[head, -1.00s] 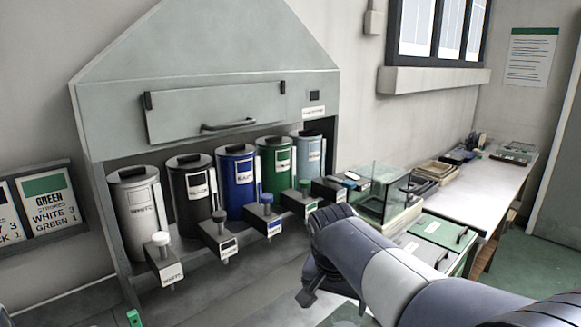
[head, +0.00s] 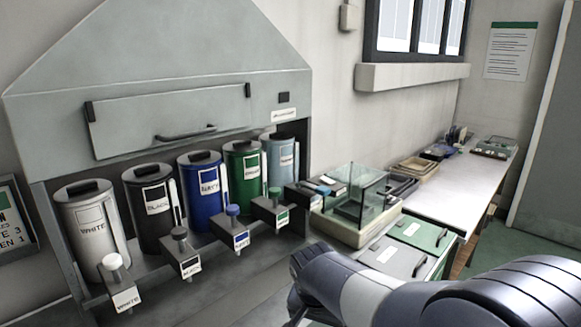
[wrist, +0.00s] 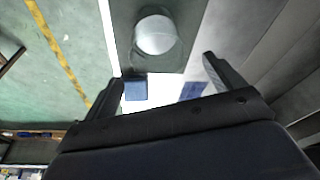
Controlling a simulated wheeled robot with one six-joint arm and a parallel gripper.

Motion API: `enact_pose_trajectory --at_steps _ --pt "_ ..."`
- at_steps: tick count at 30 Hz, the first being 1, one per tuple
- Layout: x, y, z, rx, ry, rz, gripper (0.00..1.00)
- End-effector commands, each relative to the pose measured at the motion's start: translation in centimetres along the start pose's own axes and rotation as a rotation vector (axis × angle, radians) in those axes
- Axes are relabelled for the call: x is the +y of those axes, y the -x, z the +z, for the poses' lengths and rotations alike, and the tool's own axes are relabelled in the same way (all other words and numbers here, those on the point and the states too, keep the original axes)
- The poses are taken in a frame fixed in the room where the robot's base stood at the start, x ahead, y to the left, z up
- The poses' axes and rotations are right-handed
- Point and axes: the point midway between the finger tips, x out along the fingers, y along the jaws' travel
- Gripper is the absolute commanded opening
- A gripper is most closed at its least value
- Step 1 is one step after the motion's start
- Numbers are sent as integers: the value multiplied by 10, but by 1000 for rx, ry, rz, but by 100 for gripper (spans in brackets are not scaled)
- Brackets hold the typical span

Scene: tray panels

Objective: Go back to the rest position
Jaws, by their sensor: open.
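My gripper (wrist: 162,90) is open in the wrist view, with its two fingers apart and nothing between them. A pale round dome-like object (wrist: 156,35) on a dark green panel lies beyond the fingertips. A small dark blue block (wrist: 136,90) shows near the left finger, and a blue patch (wrist: 194,91) near the right one. In the head view my arm reaches in from the lower right, and its gripper end is mostly cut off by the bottom edge.
Labelled canisters, white (head: 88,225), black (head: 152,200), blue (head: 203,185), green (head: 243,170) and light blue (head: 281,160), stand under a grey hood (head: 190,100). A glass-sided box (head: 357,195) stands left of the white bench (head: 455,190). Green floor (wrist: 60,70) is open at left.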

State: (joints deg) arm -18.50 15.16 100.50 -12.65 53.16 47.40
Motion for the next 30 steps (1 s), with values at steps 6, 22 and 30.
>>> enact_pose_trajectory --at_steps 6,22,30 --pt "-1 6 2 4 0 -3 89" --pt "0 16 2 0 0 -1 89" --pt "12 18 6 0 -15 -6 89"
